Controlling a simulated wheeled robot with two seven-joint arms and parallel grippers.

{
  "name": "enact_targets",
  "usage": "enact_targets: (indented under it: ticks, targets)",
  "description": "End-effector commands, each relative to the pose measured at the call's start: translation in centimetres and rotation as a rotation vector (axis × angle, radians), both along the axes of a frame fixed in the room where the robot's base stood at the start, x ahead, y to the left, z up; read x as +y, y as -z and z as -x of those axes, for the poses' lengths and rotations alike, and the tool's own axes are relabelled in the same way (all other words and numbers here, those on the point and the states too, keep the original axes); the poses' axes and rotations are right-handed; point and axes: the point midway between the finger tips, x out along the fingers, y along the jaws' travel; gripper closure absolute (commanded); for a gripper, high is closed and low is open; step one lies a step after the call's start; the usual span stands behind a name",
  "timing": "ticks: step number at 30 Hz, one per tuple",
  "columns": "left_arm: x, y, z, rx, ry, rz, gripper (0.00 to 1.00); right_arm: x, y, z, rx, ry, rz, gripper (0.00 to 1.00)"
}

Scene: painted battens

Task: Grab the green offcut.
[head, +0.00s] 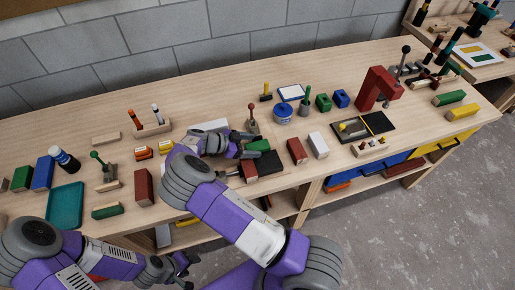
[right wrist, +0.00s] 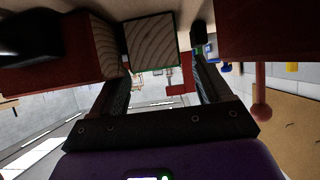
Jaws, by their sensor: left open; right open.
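The green offcut (head: 261,145) lies on the workbench (head: 350,80) in the middle of the head view, partly covered by my right gripper. My right gripper (head: 249,146) is open, low over the bench, with its fingers pointing at the offcut. In the right wrist view a wooden end face with green edges (right wrist: 150,45) shows between and beyond the two open fingers (right wrist: 160,75). I cannot tell whether either finger touches it. My left gripper (head: 182,268) is open and empty in front of the bench's front edge, far from the offcut.
A red block (head: 249,171) and a black block (head: 269,163) lie close to the offcut's near side. A dark red block (head: 297,151) and a white block (head: 318,146) stand to its right. Other green battens (head: 108,211) lie elsewhere.

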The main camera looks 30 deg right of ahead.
Motion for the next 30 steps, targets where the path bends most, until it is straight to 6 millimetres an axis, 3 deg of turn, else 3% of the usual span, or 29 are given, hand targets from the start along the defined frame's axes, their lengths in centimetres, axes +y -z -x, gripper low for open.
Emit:
enact_targets:
  ticks: [10,21,30]
  targets:
    - [0.01,-0.02,-0.01,0.0,0.0,0.0,0.46,-0.74,0.49,0.18,-0.001,-0.001,-0.001,0.24]
    - [0.0,-0.01,0.0,0.0,0.0,0.0,0.46,-0.68,0.49,0.16,-0.001,-0.002,-0.002,0.8]
    - [0.0,-0.04,0.0,0.0,0.0,0.0,0.46,-0.65,-0.17,0.13,-0.002,-0.001,-0.002,0.8]
